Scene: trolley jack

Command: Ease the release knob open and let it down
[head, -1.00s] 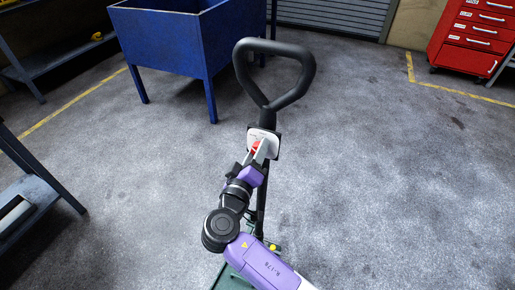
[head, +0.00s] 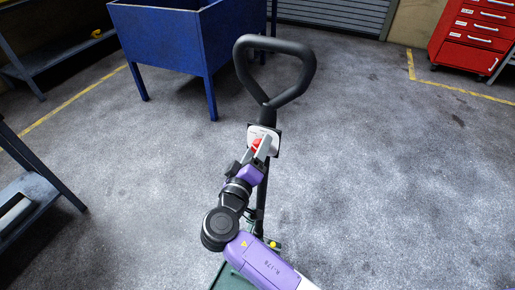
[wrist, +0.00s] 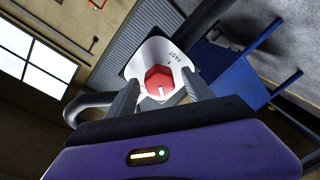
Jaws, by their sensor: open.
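The red release knob (wrist: 160,82) sits on a white plate (wrist: 143,57) marked "FAST" in the wrist view. In the head view the knob (head: 257,145) is on the jack's upright handle, below the black loop grip (head: 306,72). My gripper (wrist: 160,97) is open, with one finger on each side of the knob. I cannot tell whether the fingers touch it. The green jack body (head: 230,278) shows at the bottom of the head view, mostly hidden under my arm.
A blue bin on legs (head: 170,45) stands behind the handle to the left. A dark workbench (head: 30,190) is at the left edge. A red tool cabinet (head: 475,40) stands at the back right. The concrete floor (head: 390,170) to the right is clear.

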